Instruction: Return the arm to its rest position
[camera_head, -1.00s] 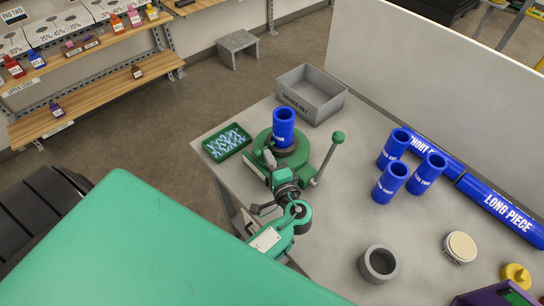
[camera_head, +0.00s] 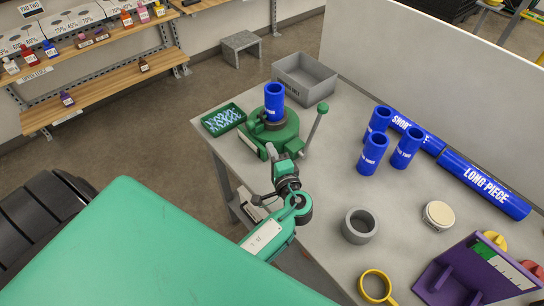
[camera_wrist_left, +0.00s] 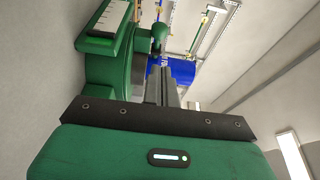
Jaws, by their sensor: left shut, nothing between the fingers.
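My left arm comes in from the lower left. A blue pipe piece (camera_head: 274,102) stands upright in the fixture. In the left wrist view, the shut fingers (camera_wrist_left: 165,84) point ahead with nothing between them. The green fixture (camera_wrist_left: 103,70) is beside them on the left, and part of a blue piece (camera_wrist_left: 182,70) shows behind them. My right gripper is not in view.
A green tray (camera_head: 224,119) and grey bin (camera_head: 305,78) are near the fixture, whose lever (camera_head: 315,125) rises at right. Several blue pieces (camera_head: 372,153), a grey ring (camera_head: 359,226), a round tin (camera_head: 438,215) and a purple stand (camera_head: 462,275) occupy the table's right.

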